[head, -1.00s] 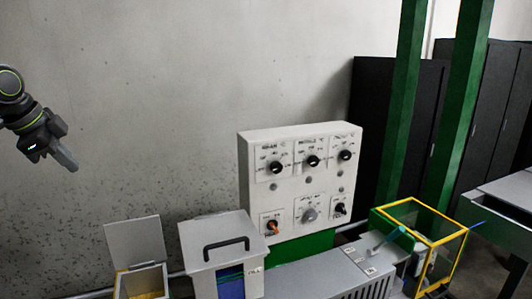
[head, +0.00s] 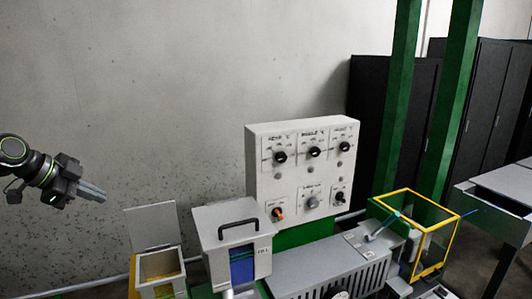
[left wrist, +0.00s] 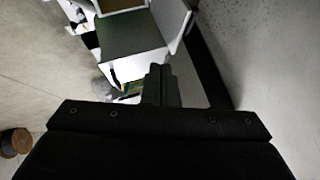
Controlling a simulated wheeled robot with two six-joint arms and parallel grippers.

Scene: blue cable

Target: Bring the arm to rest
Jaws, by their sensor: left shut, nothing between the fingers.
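My left arm comes in from the left edge of the head view. My left gripper (head: 92,191) is shut and empty, held in the air before the grey wall, left of the machine. Its fingers point right and slightly down. In the left wrist view the shut fingers (left wrist: 160,84) show in the middle, with light boxes beyond them. My right gripper is in neither view. The blue cable cannot be made out for certain; a thin blue piece (head: 470,211) sticks out at the right of the yellow-framed box.
A control panel (head: 301,168) with knobs stands in the middle. A grey box with a black handle (head: 228,218) and an open-lidded bin (head: 158,266) stand left of it. The yellow-framed box (head: 436,229) and a grey table (head: 500,192) are at right. Air around my left gripper is free.

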